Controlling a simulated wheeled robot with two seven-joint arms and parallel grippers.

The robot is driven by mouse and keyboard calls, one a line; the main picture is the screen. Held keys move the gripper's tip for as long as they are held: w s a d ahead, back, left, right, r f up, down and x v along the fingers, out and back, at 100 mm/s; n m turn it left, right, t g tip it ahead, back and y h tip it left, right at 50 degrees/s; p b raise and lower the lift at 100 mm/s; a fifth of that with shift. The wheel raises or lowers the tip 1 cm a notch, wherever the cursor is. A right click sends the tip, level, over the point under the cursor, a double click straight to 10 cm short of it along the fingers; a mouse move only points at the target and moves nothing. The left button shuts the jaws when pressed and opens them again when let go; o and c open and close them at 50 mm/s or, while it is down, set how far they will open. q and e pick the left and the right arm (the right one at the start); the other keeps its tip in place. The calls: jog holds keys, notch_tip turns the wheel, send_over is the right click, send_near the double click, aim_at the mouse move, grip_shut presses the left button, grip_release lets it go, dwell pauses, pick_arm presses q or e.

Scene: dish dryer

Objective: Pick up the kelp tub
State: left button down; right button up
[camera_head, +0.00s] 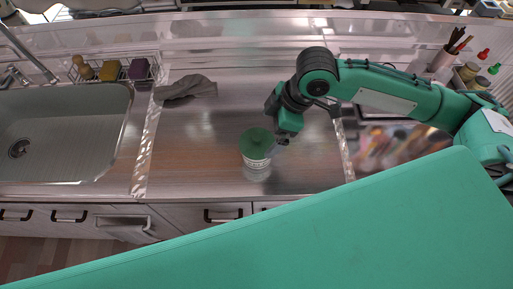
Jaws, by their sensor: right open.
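The kelp tub (256,145), a small white-bodied tub with a green lid, stands upright on the steel counter in the middle of the camera_head view. My right gripper (274,148) points down at the tub's right side, with its fingers very close to the lid's edge. It is open. Whether the fingers touch the tub, I cannot tell, as the fingertips are small and partly merge with the tub. My left gripper is not in view.
A grey cloth (186,88) lies on the counter at the back left. Utensils and bottles stand at the far right. The counter around the tub is clear.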

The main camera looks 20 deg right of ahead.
aim_at(261, 137)
jog(key=x, duration=0.2)
jog(key=shift+w+a+f, duration=0.1)
jog(key=shift+w+f, duration=0.1)
jog(key=shift+f, duration=0.05)
jog(key=shift+a+f, duration=0.25)
jog(key=shift+f, duration=0.1)
jog(key=x, duration=0.4)
jog(key=shift+w+r+p, duration=0.1)
jog(key=shift+w+p, duration=0.05)
jog(key=shift+p, duration=0.15)
jog(key=shift+a+f, duration=0.15)
jog(key=shift+f, duration=0.25)
jog(key=c, duration=0.8)
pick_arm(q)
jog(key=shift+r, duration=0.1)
pick_arm(e)
jog(key=shift+r, duration=0.1)
